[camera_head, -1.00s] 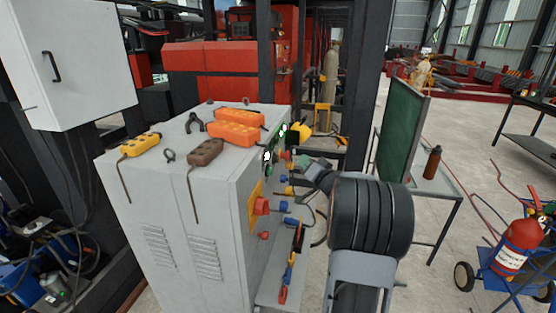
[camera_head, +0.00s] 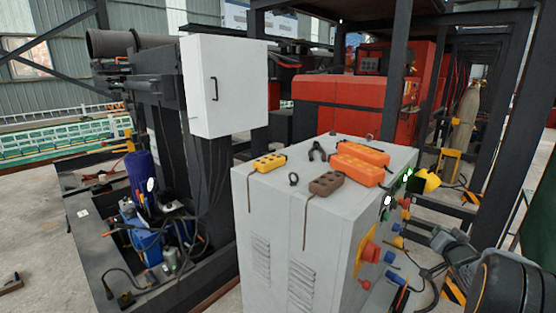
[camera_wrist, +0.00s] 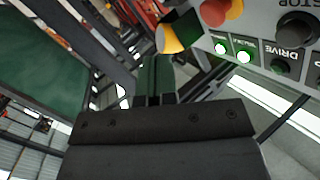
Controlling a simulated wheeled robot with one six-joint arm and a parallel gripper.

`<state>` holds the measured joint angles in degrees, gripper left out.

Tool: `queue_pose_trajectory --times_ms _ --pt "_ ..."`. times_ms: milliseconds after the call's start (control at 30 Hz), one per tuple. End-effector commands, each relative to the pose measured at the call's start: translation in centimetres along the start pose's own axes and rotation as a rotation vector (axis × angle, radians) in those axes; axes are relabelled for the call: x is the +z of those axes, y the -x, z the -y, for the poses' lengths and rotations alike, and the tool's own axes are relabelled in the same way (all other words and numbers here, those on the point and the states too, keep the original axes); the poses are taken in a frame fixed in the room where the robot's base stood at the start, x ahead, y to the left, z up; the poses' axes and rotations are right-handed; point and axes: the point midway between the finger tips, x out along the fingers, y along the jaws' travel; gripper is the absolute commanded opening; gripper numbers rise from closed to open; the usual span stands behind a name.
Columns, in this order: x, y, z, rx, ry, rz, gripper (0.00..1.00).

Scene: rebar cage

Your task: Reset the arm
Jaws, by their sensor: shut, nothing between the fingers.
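My arm shows in the head view as a dark rounded link at the bottom right, cut off by the frame edge. My gripper (camera_head: 452,243) is in front of it, beside the button side of the grey control cabinet (camera_head: 265,215). In the wrist view my gripper (camera_wrist: 156,68) points up the picture, its fingers together with nothing seen between them. A control panel (camera_wrist: 268,28) with lit green buttons, a red knob and a yellow-and-black knob fills the upper right there. I cannot tell the exact gap between fingers and panel.
On the cabinet top lie a yellow pendant (camera_head: 269,163), a brown pendant (camera_head: 327,184) and orange pendants (camera_head: 358,169). A white wall box (camera_head: 225,85) stands behind left. Dark frame posts (camera_head: 396,70) rise behind. A green board (camera_wrist: 45,65) is at the left in the wrist view.

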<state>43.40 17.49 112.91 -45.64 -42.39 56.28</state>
Motion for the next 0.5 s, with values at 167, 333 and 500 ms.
queue_pose_trajectory --times_ms 167,333,500 --pt "4.8 4.0 -3.2 0.368 0.165 0.282 0.00" --pt "10.0 10.6 0.8 0.492 0.281 0.667 0.00" --pt "14.9 19.2 8.4 0.394 0.367 1.046 0.00"
